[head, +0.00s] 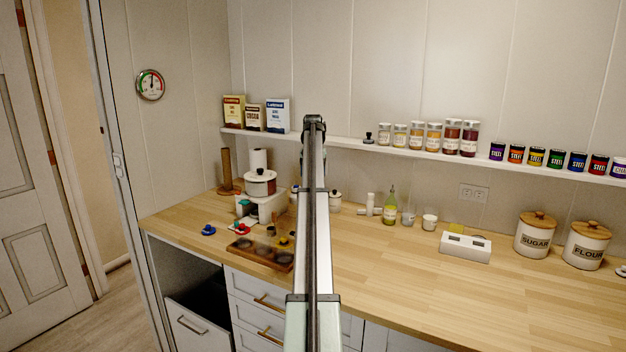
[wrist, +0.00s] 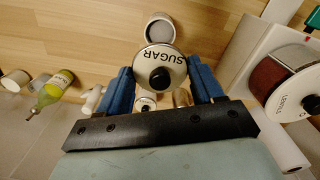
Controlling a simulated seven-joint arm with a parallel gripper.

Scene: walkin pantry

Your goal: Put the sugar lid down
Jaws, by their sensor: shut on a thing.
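The sugar lid (wrist: 146,60) is a round white disc with a black knob and the word SUGAR, seen in the wrist view. My gripper (wrist: 161,72) has its blue fingers on either side of the lid and is shut on it. An open round pot (wrist: 160,27) with a grey inside is beyond the lid in the wrist view, partly covered by it. I cannot tell the height of the lid above the counter. In the head view my own arm hides the gripper and the lid.
The wooden counter (head: 400,268) has clear room right of my arm. A green bottle (head: 390,207), cups and a white box (head: 465,247) stand behind. Canisters marked SUGAR (head: 535,236) and FLOUR (head: 586,246) are at right. A white appliance (head: 266,205) and wooden tray (head: 258,254) are at left.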

